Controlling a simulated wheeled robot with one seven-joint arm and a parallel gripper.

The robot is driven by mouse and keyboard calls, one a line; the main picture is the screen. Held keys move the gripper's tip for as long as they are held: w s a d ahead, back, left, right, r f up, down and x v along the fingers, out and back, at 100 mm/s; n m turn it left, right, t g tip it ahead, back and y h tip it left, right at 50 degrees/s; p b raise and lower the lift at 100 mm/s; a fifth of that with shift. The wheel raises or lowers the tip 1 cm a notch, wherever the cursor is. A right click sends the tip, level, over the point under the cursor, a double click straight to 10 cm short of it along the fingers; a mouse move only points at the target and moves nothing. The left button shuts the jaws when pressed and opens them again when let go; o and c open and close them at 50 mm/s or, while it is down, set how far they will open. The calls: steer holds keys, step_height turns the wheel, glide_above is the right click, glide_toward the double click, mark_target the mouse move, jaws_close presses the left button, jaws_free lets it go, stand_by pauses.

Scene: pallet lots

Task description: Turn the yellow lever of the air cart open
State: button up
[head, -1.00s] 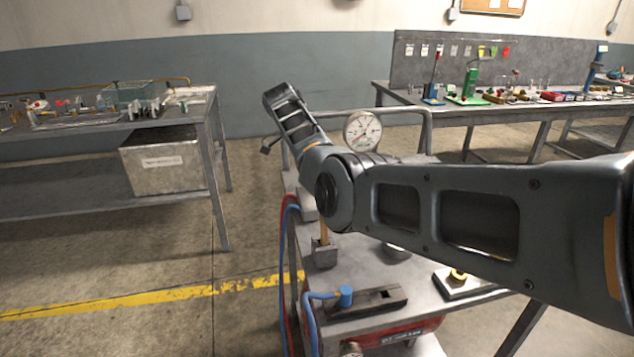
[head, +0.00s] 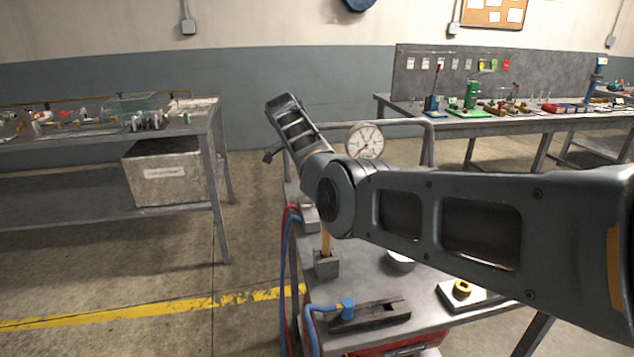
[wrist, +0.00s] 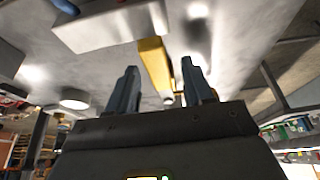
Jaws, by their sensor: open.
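The yellow lever (head: 326,240) stands upright from a grey block (head: 326,264) on the air cart (head: 378,262) in the head view. My arm hides its upper part. In the wrist view the yellow lever (wrist: 155,63) runs between the two fingers of my gripper (wrist: 160,70). The fingers are apart, with a gap visible on both sides of the lever. A round white gauge (head: 365,140) stands at the cart's far side.
A blue hose fitting (head: 347,308) sits on a dark block at the cart's front. A black-and-yellow knob (head: 462,289) is to the right. Red and blue hoses hang at the cart's left edge. Workbenches stand at left (head: 217,180) and back right (head: 385,102).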

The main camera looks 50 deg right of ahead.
steer(key=shift+r, duration=0.1)
steer(key=v, duration=0.7)
steer(key=shift+w+a+r, duration=0.1)
steer(key=shift+a+r, duration=0.05)
steer(key=shift+r, duration=0.1)
stand_by(0.4)
